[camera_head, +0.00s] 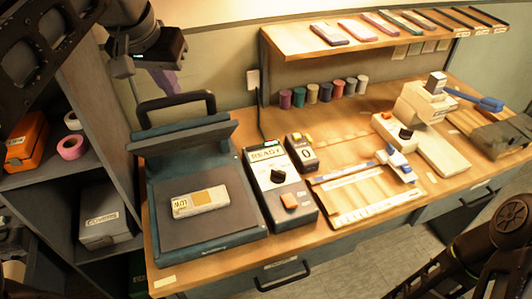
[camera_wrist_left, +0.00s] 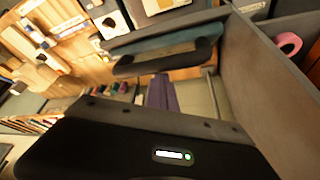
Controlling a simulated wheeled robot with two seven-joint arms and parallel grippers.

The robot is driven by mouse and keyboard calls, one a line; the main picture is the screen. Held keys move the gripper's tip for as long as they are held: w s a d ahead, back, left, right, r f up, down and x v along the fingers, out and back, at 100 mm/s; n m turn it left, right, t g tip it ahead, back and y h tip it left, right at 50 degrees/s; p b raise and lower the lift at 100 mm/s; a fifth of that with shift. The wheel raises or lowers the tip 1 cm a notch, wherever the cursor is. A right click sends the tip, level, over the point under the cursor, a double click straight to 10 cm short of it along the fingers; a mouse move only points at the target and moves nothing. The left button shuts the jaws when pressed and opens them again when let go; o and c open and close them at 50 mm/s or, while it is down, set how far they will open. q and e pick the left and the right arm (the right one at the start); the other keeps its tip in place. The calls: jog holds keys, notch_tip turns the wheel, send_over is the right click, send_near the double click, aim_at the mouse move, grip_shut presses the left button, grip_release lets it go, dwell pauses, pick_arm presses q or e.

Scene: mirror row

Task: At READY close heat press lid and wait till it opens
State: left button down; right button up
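The heat press (camera_head: 205,240) stands at the left of the bench with its lid (camera_head: 185,138) raised. The lid's black handle (camera_head: 178,99) stands up at the back; it also shows in the wrist view (camera_wrist_left: 168,60). A pale labelled piece (camera_head: 200,201) lies on the dark lower plate. The control box (camera_head: 280,185) right of the press shows READY on its display (camera_head: 265,153). My left gripper (camera_head: 124,66) is above and left of the handle, apart from it; its finger opening is unclear. The right arm enters at lower right; its gripper is out of frame.
A small counter box (camera_head: 301,152) reads 0. A wooden board (camera_head: 365,190) and a pale stamping device (camera_head: 425,105) lie to the right. Spools (camera_head: 325,92) stand under a shelf (camera_head: 350,45). A cubby (camera_head: 75,185) with an orange box (camera_head: 27,138) adjoins the press at left.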

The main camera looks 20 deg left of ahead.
pick_arm(q)
jog(key=shift+s+d+f+b, duration=0.55)
jog(key=shift+s+f+b, duration=0.1)
jog(key=shift+b, duration=0.2)
jog(key=shift+s+d+f+b, duration=0.3)
jog(key=shift+s+d+b, duration=0.15)
jog(key=shift+s+b, duration=0.15)
jog(key=shift+s+f, duration=0.1)
jog(key=shift+s+d+f+b, duration=0.55)
jog(key=shift+s+f+b, duration=0.05)
jog(key=shift+f, duration=0.1)
jog(key=shift+s+d+f, duration=0.35)
jog(key=shift+s+f, duration=0.05)
jog(key=shift+s, duration=0.1)
jog(key=shift+b, duration=0.3)
